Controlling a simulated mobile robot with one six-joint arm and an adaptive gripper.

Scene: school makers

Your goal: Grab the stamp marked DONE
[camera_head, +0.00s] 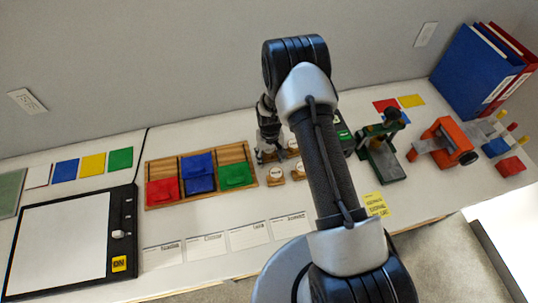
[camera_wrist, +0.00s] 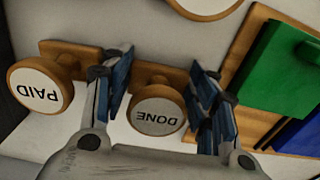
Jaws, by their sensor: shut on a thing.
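The stamp marked DONE (camera_wrist: 157,112) has a round wooden head with a white label and a wooden block under it. In the wrist view its label reads upside down. It sits between the two blue-padded fingers of my gripper (camera_wrist: 162,88), which are shut on it. In the head view my gripper (camera_head: 268,140) is at the back of the desk, among the stamps, and partly hides them; I cannot pick out the DONE label there. A stamp marked PAID (camera_wrist: 38,90) stands just left of my gripper in the wrist view.
Another round stamp head (camera_wrist: 205,4) shows at the wrist view's top edge. A wooden tray (camera_head: 250,181) with red, blue and green pieces lies left of the stamps. A green-and-black device (camera_head: 383,158) and an orange device (camera_head: 440,143) stand to the right. Paper cards (camera_head: 248,235) lie in front.

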